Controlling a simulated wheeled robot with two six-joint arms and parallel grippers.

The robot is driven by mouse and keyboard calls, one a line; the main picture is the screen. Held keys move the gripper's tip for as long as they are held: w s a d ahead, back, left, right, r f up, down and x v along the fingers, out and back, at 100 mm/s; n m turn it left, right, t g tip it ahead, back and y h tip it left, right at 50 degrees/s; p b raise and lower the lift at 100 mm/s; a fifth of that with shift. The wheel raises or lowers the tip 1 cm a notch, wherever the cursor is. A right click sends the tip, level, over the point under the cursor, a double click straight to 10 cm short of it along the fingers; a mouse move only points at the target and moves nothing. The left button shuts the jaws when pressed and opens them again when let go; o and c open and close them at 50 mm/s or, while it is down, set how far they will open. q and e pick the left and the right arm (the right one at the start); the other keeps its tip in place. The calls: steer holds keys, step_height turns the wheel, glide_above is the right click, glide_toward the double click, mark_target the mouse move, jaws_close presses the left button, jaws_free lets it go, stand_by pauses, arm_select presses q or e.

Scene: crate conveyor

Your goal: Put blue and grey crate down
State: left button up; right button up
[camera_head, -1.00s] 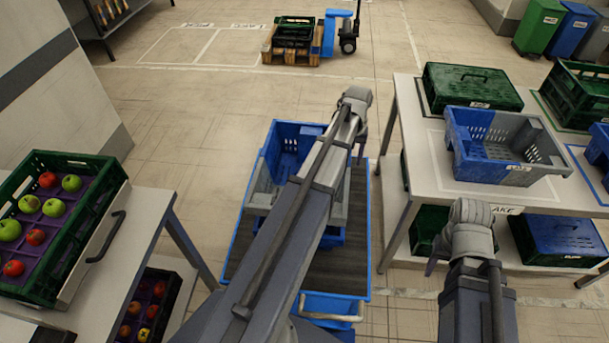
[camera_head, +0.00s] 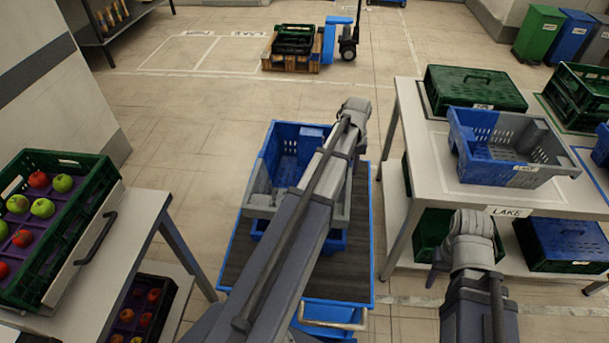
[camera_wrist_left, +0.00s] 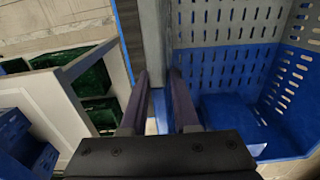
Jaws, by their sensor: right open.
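A blue and grey crate (camera_head: 264,204) stands on the cart (camera_head: 230,267), partly hidden behind my left arm. More blue crate wall shows just beneath it. In the left wrist view, this crate's perforated wall and inside (camera_wrist_left: 225,58) fill the right half. My left gripper (camera_wrist_left: 161,88) has its two fingers at the crate's rim, one on each side; whether they press on it cannot be told. In the head view the left fingers are hidden. Another blue and grey crate (camera_head: 522,178) stands on the right table, empty. My right gripper (camera_head: 434,272) is open, beside that table's front edge, largely hidden by its wrist.
The right table (camera_head: 420,130), labelled LAKE, also bears a green lidded crate (camera_head: 474,88) and has crates on its lower shelf. A green apple crate (camera_head: 95,205) stands on the left table (camera_head: 130,225). Floor is clear beyond the cart, up to a pallet (camera_head: 290,62).

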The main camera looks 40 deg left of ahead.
arm_select(q)
jaws_close()
stand_by(0.9)
